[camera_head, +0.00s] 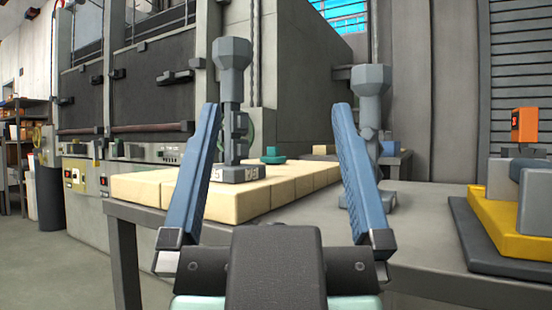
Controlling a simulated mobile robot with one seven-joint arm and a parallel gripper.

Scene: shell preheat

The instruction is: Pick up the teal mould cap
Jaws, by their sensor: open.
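A small teal mould cap (272,157) with a knob on top sits on a bed of cream blocks (245,201), at their back middle. My gripper (277,108) is open, with its two blue fingers spread wide and nothing held. In the picture, the cap shows between the fingers, farther off than the fingertips. How far the fingertips are from the cap, I cannot tell.
A tall grey stand (231,100) rises from the blocks just left of the cap. Another (372,110) stands right, partly behind my right finger. The grey table (432,232) has bare room at right, before a yellow slab (508,218). A large furnace (130,95) stands behind.

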